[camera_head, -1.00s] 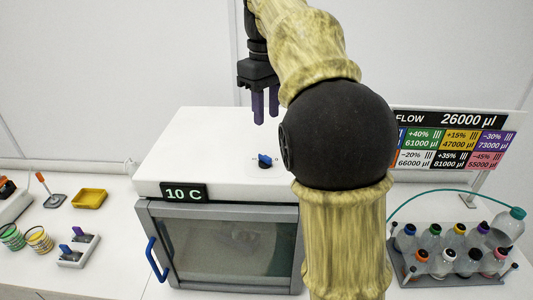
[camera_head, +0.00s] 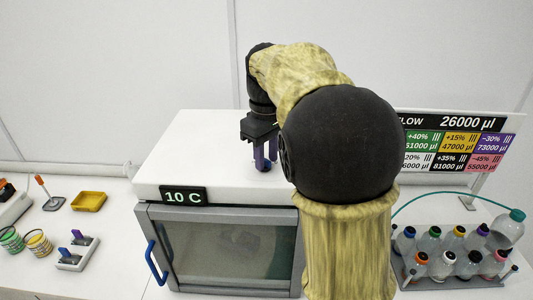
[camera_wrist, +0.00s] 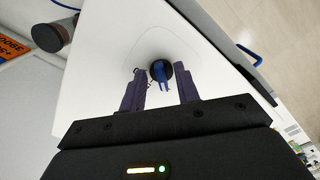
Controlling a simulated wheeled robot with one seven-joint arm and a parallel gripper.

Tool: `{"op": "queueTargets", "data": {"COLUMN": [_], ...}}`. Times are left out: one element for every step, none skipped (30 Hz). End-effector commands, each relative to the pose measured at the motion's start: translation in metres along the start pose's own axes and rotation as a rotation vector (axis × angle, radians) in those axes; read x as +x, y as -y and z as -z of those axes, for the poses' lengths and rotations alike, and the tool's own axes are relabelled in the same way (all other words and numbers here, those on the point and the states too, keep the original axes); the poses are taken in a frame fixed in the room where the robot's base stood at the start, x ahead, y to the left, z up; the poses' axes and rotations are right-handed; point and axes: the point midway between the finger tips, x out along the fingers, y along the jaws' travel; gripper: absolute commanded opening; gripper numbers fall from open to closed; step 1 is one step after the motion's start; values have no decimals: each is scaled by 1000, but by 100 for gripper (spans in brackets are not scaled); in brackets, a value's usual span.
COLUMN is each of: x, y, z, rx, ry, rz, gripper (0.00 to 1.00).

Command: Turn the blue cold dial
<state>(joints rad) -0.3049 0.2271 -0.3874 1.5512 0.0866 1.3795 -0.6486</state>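The blue cold dial (camera_wrist: 161,72) sits on the white top of the cooling box (camera_head: 165,170). In the wrist view it is a black round knob with a blue grip, lying between and just beyond my fingertips. My gripper (camera_head: 265,165) points down over the dial, with its purple fingers apart; it also shows in the wrist view (camera_wrist: 160,85). I cannot tell whether the fingers touch the dial. In the head view the fingers mostly hide the dial. The display (camera_head: 183,197) on the box front reads 10 C.
The box has a glass door with a blue handle (camera_head: 156,262). A rack of capped bottles (camera_head: 450,280) and a flow sign (camera_head: 455,121) stand at the right. A yellow tray (camera_head: 88,200) and a small two-switch panel (camera_head: 78,254) lie at the left.

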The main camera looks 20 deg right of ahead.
Motion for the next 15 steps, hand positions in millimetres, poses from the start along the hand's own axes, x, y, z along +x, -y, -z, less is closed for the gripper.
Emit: {"op": "queueTargets", "data": {"x": [0, 0, 0, 0, 0, 0, 0, 0, 0, 0, 0, 0, 0, 0, 0], "y": [0, 0, 0, 1, 1, 1, 1, 1, 1, 1, 1, 1, 0, 0, 0], "z": [0, 0, 0, 0, 0, 0, 1, 1, 1, 1, 1, 0, 0, 0, 0], "rx": [0, 0, 0, -2, -2, -2, -2, -2, -3, -2, -2, -2, 0, 1, 2], "ry": [0, 0, 0, 0, 0, 0, 0, 0, 0, 0, 0, 0, 0, 0, 0], "rz": [0, 0, 0, 0, 0, 0, 0, 0, 0, 1, 1, 1, 1, 1, 1], "gripper": [32, 32, 30, 24, 18, 10, 4, 0, 0, 0, 0, 0, 0, 0, 0]}}
